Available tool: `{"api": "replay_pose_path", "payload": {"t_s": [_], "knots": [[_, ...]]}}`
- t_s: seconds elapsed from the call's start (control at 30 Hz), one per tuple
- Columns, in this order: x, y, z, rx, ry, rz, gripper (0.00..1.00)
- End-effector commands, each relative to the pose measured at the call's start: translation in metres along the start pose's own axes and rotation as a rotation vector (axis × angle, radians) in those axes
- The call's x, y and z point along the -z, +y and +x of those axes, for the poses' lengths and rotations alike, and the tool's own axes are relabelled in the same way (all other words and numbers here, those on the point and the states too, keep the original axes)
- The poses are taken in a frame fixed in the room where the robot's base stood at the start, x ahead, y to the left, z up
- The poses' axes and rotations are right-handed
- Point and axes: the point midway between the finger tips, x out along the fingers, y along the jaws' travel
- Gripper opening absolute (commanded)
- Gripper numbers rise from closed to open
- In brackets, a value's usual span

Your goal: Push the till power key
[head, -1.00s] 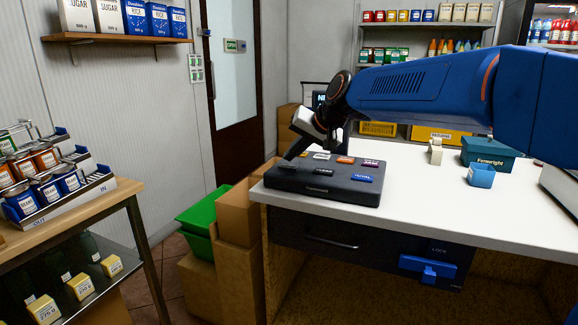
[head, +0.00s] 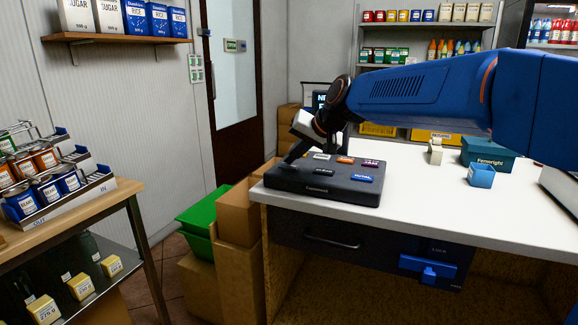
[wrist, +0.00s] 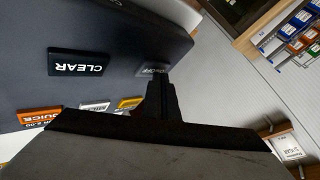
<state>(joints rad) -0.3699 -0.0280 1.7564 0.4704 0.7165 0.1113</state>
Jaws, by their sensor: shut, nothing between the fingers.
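The till keypad (head: 318,193) is a dark slab on the left end of the white counter, with several labelled keys. My gripper (head: 287,164) is shut and empty, pointing down at the keypad's left end. In the wrist view its closed fingertips (wrist: 157,80) are at a small grey key (wrist: 153,69), whose lettering is partly covered and unreadable. The fingertips overlap that key's edge; I cannot tell whether it is pressed down. A black CLEAR key (wrist: 79,63) lies beside it. In the head view the fingers hide most of the left-end key.
A blue key (head: 363,178), an orange key (head: 345,160) and a purple key (head: 371,163) share the keypad. A drawer (head: 333,241) sits under the counter. A small blue box (head: 481,175) and a teal box (head: 487,153) stand to the right. Cardboard boxes (head: 237,252) stand left of the counter.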

Motion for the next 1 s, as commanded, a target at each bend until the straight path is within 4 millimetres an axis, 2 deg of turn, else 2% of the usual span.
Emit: {"api": "replay_pose_path", "payload": {"t_s": [1.0], "knots": [[0.0062, -0.0063, -0.0084, 0.001, 0.000, 0.000, 0.00]]}}
